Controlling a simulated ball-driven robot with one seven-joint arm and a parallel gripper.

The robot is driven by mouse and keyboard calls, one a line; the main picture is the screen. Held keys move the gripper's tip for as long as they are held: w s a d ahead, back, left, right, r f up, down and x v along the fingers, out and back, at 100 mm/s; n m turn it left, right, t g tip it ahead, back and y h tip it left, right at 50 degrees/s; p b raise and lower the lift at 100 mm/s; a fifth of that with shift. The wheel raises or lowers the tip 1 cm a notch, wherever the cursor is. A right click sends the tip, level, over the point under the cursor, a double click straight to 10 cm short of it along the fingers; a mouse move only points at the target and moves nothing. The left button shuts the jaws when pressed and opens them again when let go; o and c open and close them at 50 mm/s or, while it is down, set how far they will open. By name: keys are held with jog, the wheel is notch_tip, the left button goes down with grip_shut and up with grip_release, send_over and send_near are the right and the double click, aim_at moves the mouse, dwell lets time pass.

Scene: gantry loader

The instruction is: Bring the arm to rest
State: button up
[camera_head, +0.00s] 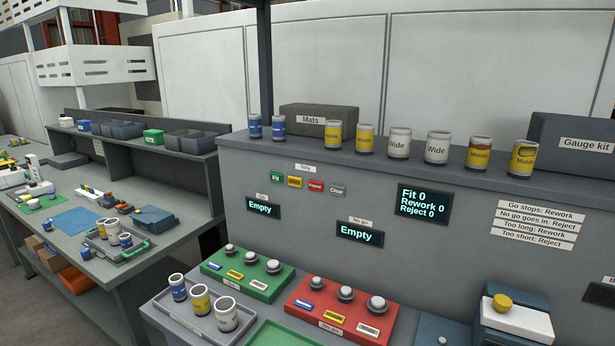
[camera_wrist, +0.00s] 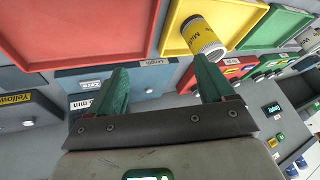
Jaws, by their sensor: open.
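My gripper (camera_wrist: 160,78) shows in the wrist view, its two green fingers spread wide with nothing between them. A yellow-and-white can (camera_wrist: 202,38) is in the yellow tray (camera_wrist: 176,30), just beyond the right fingertip. I cannot tell how large the gap from fingertip to can is. A red tray (camera_wrist: 80,30) lies beyond the left finger, and a green tray (camera_wrist: 268,28) is to the right. My arm and gripper do not show in the head view.
In the head view, a grey tray (camera_head: 197,325) holds several cans, beside a green gauge block (camera_head: 247,274) and a red one (camera_head: 339,310). More cans line the shelf (camera_head: 400,165) near the grey Mats box (camera_head: 319,121). A cluttered workbench (camera_head: 165,243) stands left.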

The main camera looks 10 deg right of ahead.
jog(key=s+a+f+g, duration=0.1)
jog(key=s+f, duration=0.3)
jog(key=s, duration=0.3)
jog(key=s+a+f+n+g+h, duration=0.1)
jog(key=s+a+f+g, duration=0.1)
jog(key=s+f, duration=0.2)
jog(key=s+a+f+n+g, duration=0.1)
jog(key=s+f, duration=0.3)
jog(key=s, duration=0.6)
jog(key=shift+s+a+g+h, duration=0.2)
jog(key=shift+s+g+h, duration=0.1)
jog(key=shift+s+g, duration=0.1)
